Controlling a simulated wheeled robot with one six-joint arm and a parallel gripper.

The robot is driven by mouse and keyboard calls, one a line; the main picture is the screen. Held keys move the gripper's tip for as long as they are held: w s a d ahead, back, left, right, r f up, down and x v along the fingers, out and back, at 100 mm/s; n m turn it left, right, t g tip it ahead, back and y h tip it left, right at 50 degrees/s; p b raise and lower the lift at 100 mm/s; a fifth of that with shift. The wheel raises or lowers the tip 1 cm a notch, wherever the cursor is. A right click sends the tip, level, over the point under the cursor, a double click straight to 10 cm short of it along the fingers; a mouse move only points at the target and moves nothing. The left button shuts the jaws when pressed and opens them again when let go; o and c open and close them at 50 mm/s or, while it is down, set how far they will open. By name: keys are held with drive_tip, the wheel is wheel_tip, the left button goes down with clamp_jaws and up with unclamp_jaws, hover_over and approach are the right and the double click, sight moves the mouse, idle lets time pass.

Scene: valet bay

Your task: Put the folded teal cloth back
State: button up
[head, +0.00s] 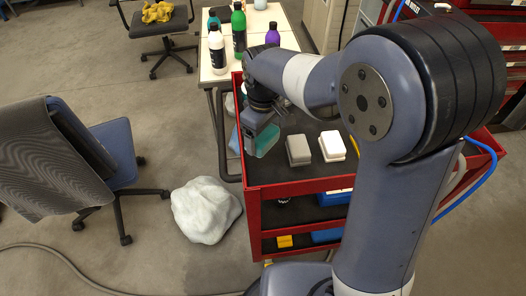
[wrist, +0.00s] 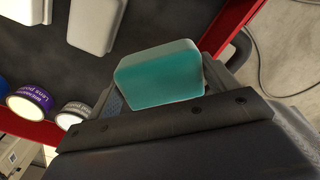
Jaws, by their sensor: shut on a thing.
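The folded teal cloth (wrist: 160,75) is a rounded block between the fingers of my gripper (wrist: 165,100) in the wrist view. In the head view the teal cloth (head: 264,141) shows at the lower end of my gripper (head: 250,138), over the left part of the red cart's dark top (head: 312,178). My gripper is shut on the cloth. Whether the cloth touches the cart top is hard to tell.
A grey block (head: 298,150) and a white block (head: 332,146) stand on the cart top, right of the cloth. Bottles, one green (head: 239,30), stand on a table behind. A white bag (head: 205,210) and a chair (head: 110,150) are at left.

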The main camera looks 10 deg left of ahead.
sight(263, 133)
drive_tip(key=shift+f, duration=3)
drive_tip(key=shift+f, duration=0.15)
drive_tip(key=o, duration=0.6)
wheel_tip(263, 133, up, 12)
drive_tip(key=shift+r+p, duration=0.15)
drive_tip(key=shift+p, duration=0.25)
